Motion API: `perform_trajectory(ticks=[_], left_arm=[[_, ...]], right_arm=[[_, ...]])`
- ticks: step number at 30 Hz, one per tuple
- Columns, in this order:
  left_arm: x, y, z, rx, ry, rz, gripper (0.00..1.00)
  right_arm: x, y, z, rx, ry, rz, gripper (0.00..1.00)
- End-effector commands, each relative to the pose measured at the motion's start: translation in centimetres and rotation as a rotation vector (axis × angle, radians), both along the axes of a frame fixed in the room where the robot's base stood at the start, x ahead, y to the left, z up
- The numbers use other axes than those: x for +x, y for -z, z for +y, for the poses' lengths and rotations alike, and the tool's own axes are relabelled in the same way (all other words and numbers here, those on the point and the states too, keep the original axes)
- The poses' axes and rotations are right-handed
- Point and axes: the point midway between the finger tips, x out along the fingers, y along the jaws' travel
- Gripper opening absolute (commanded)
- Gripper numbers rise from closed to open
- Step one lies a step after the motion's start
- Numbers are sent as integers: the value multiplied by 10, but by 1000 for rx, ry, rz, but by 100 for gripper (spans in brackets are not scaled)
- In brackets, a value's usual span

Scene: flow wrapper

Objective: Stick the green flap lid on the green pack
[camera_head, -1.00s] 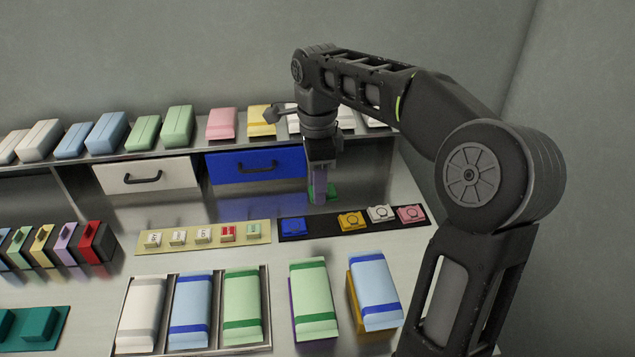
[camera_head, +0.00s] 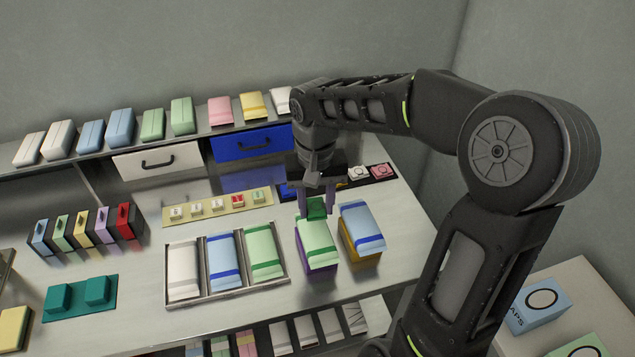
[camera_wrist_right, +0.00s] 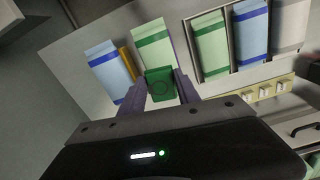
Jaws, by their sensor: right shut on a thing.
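The light-green pack (camera_head: 317,236) with a dark-green band lies on a purple stand (camera_head: 319,277). The lid is over or just beyond the pack's far end; I cannot tell whether they touch. The pack also shows in the right wrist view (camera_wrist_right: 153,45). My left gripper is not in view.
A blue pack (camera_head: 362,225) on a yellow stand is close on the right. A tray (camera_head: 226,293) with white, blue and green packs is on the left. A dark strip (camera_head: 336,184) with other flap lids lies behind. Drawers and a shelf of packs stand further back.

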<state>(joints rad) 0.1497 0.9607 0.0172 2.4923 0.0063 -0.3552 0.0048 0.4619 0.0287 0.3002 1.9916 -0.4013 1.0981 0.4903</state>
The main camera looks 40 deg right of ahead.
Motion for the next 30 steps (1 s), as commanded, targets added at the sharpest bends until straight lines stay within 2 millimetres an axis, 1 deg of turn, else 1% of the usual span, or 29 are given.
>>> perform_trajectory(ticks=[1,3,6,17,23,30], left_arm=[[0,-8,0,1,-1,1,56],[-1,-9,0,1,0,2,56],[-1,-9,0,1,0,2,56],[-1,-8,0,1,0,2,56],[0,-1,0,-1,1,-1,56],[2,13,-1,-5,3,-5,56]], right_arm=[[-2,-5,2,0,-51,1,2],[-4,-4,3,0,-103,1,2],[-5,-3,4,1,-137,0,2],[-5,-1,4,1,-138,0,2],[-5,8,4,1,-137,1,2],[-5,30,4,2,-137,2,2]])
